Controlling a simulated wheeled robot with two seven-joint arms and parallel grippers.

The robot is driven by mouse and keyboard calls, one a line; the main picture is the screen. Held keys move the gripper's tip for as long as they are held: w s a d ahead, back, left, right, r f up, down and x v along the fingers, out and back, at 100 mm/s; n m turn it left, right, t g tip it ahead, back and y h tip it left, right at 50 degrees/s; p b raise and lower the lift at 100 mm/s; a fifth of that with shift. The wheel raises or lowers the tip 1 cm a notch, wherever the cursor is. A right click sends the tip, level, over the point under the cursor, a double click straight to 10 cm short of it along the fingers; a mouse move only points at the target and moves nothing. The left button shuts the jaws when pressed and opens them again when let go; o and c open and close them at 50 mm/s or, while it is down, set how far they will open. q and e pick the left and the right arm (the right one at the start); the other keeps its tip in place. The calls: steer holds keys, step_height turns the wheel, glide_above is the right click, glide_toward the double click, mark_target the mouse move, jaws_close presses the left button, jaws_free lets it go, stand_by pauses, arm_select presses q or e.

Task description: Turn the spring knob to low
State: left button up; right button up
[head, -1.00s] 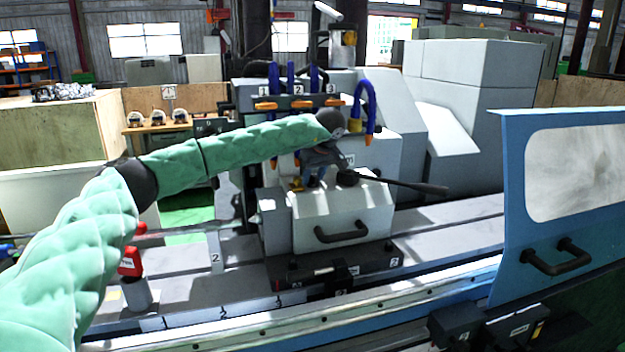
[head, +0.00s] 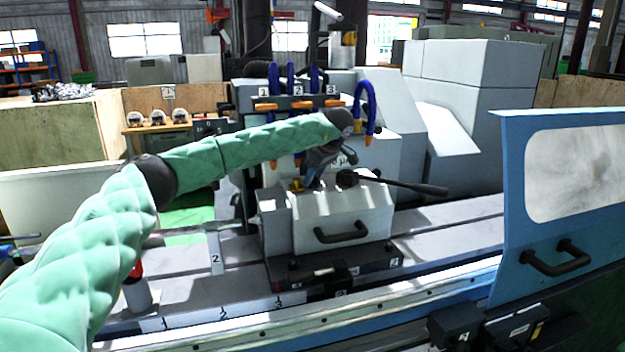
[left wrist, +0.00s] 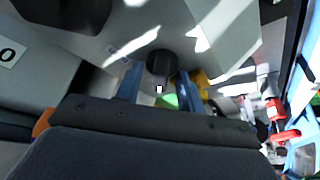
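The spring knob looks to be the round black knob (left wrist: 161,66) with a white mark, on the grey housing in the left wrist view. My left gripper (head: 311,183) is over the top of the grey tailstock housing (head: 343,218) in the head view. Its two blue fingers (left wrist: 160,88) show apart in the wrist view, one to each side of the knob. Whether they touch it I cannot tell. The knob is not clearly visible in the head view, where my gripper covers that spot. My right gripper is not in view.
A long black lever (head: 405,186) sticks out to the right beside my gripper. A yellow part (head: 297,185) lies close to its left. Blue coolant hoses (head: 364,105) stand behind. A blue door (head: 560,200) stands at the right.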

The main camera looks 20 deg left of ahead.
arm_select(q)
steer(key=p+v, duration=0.2)
steer(key=v, duration=0.5)
steer(key=shift+p, duration=0.3)
stand_by(0.4)
